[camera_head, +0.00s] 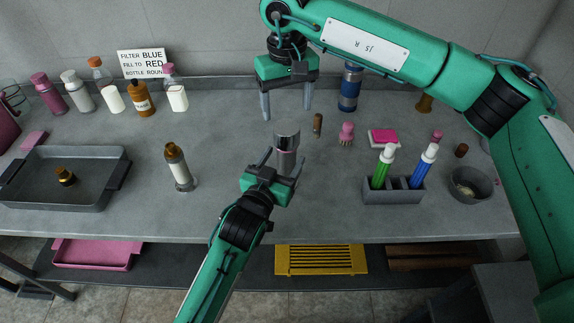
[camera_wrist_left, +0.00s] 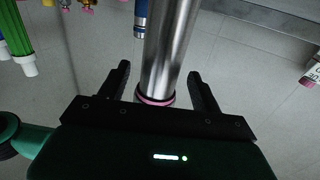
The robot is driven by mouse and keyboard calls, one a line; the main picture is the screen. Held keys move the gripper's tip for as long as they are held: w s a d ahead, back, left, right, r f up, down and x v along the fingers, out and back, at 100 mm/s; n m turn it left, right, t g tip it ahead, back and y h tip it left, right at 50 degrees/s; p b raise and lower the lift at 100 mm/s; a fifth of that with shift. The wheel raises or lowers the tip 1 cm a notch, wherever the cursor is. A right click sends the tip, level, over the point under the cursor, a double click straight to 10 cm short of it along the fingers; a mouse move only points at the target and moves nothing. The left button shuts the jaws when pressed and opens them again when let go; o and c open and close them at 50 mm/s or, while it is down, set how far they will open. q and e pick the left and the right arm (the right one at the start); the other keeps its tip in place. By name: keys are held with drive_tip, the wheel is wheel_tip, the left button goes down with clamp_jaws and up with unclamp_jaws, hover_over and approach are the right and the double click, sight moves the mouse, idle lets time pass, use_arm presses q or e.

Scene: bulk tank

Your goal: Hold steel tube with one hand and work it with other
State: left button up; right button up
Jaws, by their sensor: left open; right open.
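The steel tube (camera_head: 287,150) stands upright on the grey bench at the middle. In the left wrist view the tube (camera_wrist_left: 172,50) is a shiny cylinder with a pink ring near its lower end. My left gripper (camera_head: 283,166) is open, with one finger on each side of the tube. In the wrist view gaps show between its fingers (camera_wrist_left: 160,85) and the tube. My right gripper (camera_head: 287,105) is open and empty, pointing down above and behind the tube.
A grey tray (camera_head: 60,185) lies at the far left. A rack (camera_head: 393,195) with green and blue bottles, a bowl (camera_head: 470,186) and a blue cylinder (camera_head: 350,88) stand to the right. Several bottles line the back.

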drive_tip(key=shift+s, duration=0.1)
use_arm(q)
drive_tip(key=x, duration=0.4)
drive_tip(key=shift+w+d, duration=0.1)
drive_tip(key=shift+w, duration=0.2)
